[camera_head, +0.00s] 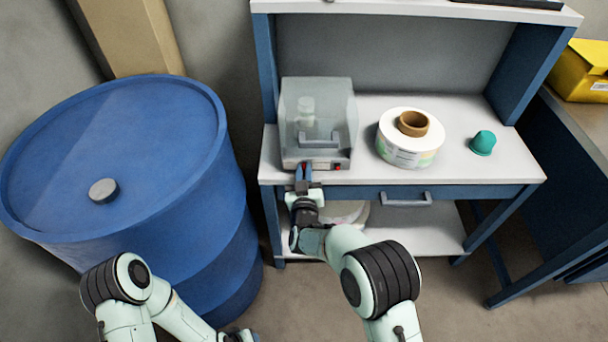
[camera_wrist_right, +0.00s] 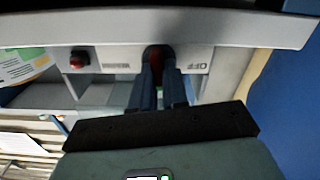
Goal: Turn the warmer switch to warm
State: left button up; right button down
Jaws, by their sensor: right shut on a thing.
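The warmer (camera_head: 318,112) is a small machine with a clear cover, standing at the left of the white bench top. Its red switch (camera_wrist_right: 157,53) is on the front panel, between a label that reads OFF (camera_wrist_right: 196,66) and another label (camera_wrist_right: 116,65) too blurred to read surely; both appear upside down in the right wrist view. My right gripper (camera_head: 304,174) is at the front panel with its dark blue fingers (camera_wrist_right: 158,72) shut on the switch, hiding part of it. The switch's exact angle is hard to tell. My left arm is at the bottom left; its fingers do not show.
A second red button (camera_head: 337,167) sits on the same panel. A label reel (camera_head: 409,152) and a teal dome (camera_head: 482,143) stand to the right on the bench (camera_head: 462,174). A drawer handle (camera_head: 406,200) is below. A blue barrel (camera_head: 130,190) stands close at left.

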pick_arm(q)
jog(key=s+a+f+g+b, duration=0.2)
jog(key=s+f+b, duration=0.3)
jog(key=f, duration=0.3)
jog(key=shift+s+a+f+n+g, duration=0.15)
jog(key=shift+s+f+n+g, duration=0.2)
jog(key=shift+s, duration=0.55)
pick_arm(e)
jog(key=shift+w+d+r+m, duration=0.1)
jog(key=shift+d+m, duration=0.1)
jog(key=shift+m, duration=2.15)
jog(key=shift+d+r+m, duration=0.1)
jog(key=shift+d+m, duration=0.1)
jog(key=shift+m, duration=2.15)
jog(key=c, duration=1.1)
grip_release()
jog(key=shift+c, duration=0.2)
jog(key=shift+f, duration=0.15)
